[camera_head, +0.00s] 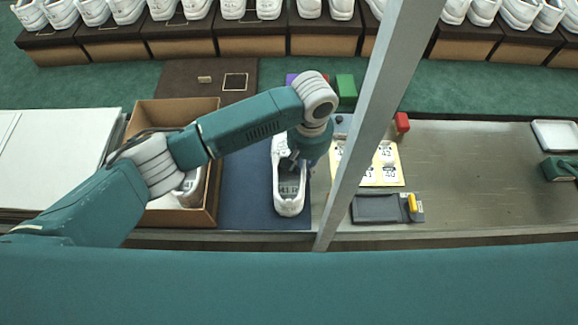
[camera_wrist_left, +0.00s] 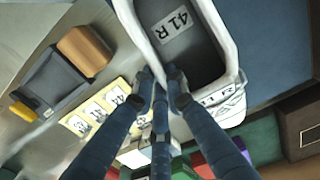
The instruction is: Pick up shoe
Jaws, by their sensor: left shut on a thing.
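A white shoe (camera_head: 289,206) with a dark insole marked 41 R lies on the dark blue mat (camera_head: 243,195), its heel end toward me. My left gripper (camera_head: 294,160) reaches down from above at the shoe's middle. The left wrist view shows the shoe (camera_wrist_left: 233,65) close up, with the fingers of the left gripper (camera_wrist_left: 161,85) closed together on the shoe's side wall at the opening. In the head view my wrist hides part of the shoe's far end. My right gripper is not in view.
An open cardboard box (camera_head: 173,217) left of the mat holds a white shoe, partly hidden by my arm. A yellow card with numbers (camera_head: 393,177), a dark pad (camera_head: 376,209) and red (camera_head: 402,122) and green (camera_head: 346,88) blocks lie to the right. A grey post (camera_head: 372,115) crosses the view.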

